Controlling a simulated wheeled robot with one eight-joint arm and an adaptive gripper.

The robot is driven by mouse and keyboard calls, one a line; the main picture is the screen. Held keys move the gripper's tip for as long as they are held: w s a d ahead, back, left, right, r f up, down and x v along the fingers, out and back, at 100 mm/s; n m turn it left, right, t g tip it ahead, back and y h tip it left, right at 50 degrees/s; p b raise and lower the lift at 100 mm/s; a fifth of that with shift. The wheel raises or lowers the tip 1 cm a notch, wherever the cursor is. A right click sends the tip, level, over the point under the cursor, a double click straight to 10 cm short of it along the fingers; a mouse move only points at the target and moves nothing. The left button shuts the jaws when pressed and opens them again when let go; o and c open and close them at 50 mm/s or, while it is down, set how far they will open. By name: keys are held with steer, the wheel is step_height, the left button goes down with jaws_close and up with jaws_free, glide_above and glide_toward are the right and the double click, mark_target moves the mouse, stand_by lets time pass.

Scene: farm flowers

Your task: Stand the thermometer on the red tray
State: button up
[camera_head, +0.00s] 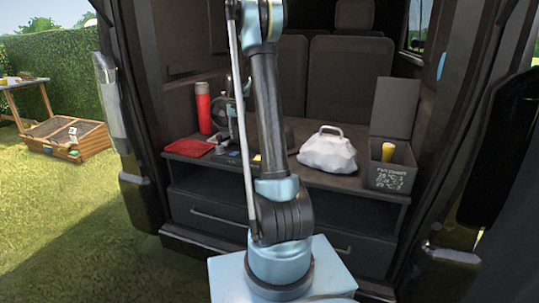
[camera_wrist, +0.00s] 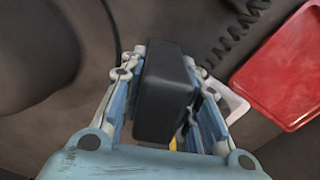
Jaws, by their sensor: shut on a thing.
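In the wrist view, my gripper (camera_wrist: 164,68) is shut on a black boxy thing (camera_wrist: 168,85), which looks like the thermometer. Only its dark block-like body shows, and its lower part is hidden by the fingers. The red tray (camera_wrist: 284,78) lies to the right of my gripper in the wrist view, apart from the held thing. In the head view, the red tray (camera_head: 189,147) lies flat at the left of the dark van shelf. My arm hides most of the gripper and the held thing there.
A red flask (camera_head: 203,108) stands behind the tray. A white bag (camera_head: 327,152) and a grey open box (camera_head: 388,178) with a yellow thing (camera_head: 388,152) stand to the right. A coiled black cord (camera_wrist: 232,28) and a white thing (camera_wrist: 236,104) show near my gripper.

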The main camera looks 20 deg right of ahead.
steer(key=shift+d, duration=0.25)
steer(key=shift+r, duration=0.1)
steer(key=s+d+r+m, duration=0.2)
steer(key=s+r+m, duration=0.3)
steer(key=s, duration=0.4)
steer(key=shift+n, duration=0.6)
steer(key=f, duration=0.8)
steer(key=shift+w+a+f, duration=0.1)
steer(key=shift+w+f, duration=0.1)
steer(key=shift+f, duration=0.05)
steer(key=o, duration=1.1)
